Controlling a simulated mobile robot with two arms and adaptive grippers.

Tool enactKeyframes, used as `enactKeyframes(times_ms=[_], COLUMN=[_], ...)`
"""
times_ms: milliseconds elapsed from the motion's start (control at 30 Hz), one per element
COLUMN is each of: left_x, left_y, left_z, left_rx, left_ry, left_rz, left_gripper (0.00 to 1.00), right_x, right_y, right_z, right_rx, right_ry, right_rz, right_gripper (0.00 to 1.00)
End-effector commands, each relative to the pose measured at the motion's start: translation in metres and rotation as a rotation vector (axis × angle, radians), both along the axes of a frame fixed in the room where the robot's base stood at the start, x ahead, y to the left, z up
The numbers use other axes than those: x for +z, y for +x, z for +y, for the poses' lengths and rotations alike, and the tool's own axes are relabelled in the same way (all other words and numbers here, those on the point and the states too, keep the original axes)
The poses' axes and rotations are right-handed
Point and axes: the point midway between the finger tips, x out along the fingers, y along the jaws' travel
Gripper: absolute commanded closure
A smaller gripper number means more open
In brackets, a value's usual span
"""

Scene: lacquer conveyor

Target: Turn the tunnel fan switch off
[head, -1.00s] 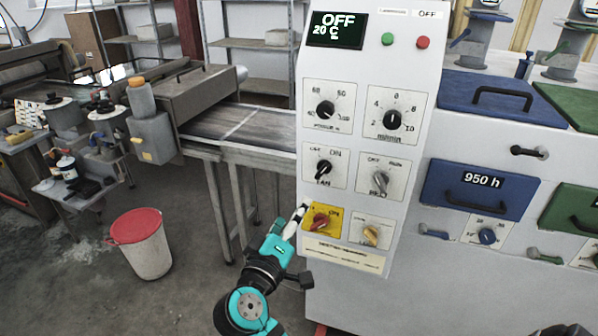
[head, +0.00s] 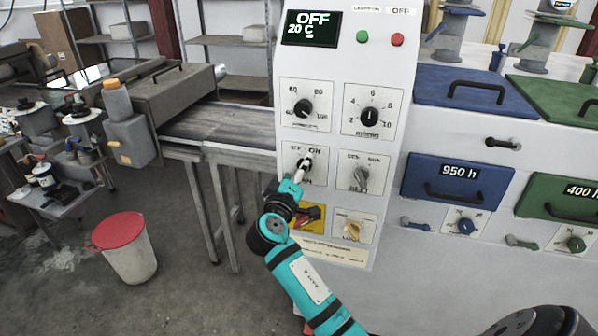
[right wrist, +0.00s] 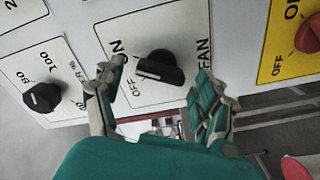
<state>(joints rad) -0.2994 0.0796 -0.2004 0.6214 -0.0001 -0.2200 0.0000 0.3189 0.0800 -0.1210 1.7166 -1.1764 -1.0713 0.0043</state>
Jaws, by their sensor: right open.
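The fan switch is a black knob on a white plate marked OFF, ON and FAN. It shows in the right wrist view (right wrist: 160,67), with its plate's OFF mark below it. My right gripper (right wrist: 155,90) is open, with one finger on each side of the knob. I cannot tell whether the fingers touch it, nor which mark the knob points to. In the head view my right gripper (head: 299,172) is at the fan plate (head: 322,158) and partly hides the knob. My left gripper is not in view.
Below the fan plate is a yellow plate with a red switch (head: 312,214), partly covered by my arm. Another switch (head: 361,178) is to the right and a black dial (head: 303,108) above. The display (head: 311,29) reads OFF, 20 C. A red-lidded bin (head: 124,245) stands at left.

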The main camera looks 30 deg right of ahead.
Motion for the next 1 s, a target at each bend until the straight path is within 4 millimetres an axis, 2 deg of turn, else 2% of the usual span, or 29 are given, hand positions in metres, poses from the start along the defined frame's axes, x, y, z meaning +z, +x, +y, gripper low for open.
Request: enactKeyframes(times_ms=[267, 300, 700, 1000], left_x=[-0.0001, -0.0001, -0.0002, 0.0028], left_y=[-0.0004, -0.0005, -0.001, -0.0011], left_z=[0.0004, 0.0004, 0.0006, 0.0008], left_rx=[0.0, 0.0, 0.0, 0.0], left_ry=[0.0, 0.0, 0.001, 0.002], left_rz=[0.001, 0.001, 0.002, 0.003], left_gripper=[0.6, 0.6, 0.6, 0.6], right_x=[-0.0001, -0.0001, -0.0003, -0.0001], right_y=[0.0014, 0.0013, 0.0011, 0.0012], right_z=[-0.0019, -0.0018, -0.0015, -0.0013], right_rx=[0.0, 0.0, 0.0, 0.001], right_ry=[-0.001, -0.001, -0.001, -0.022], right_rz=[0.001, 0.001, 0.001, 0.027], right_gripper=[0.28, 0.3, 0.82, 0.84])
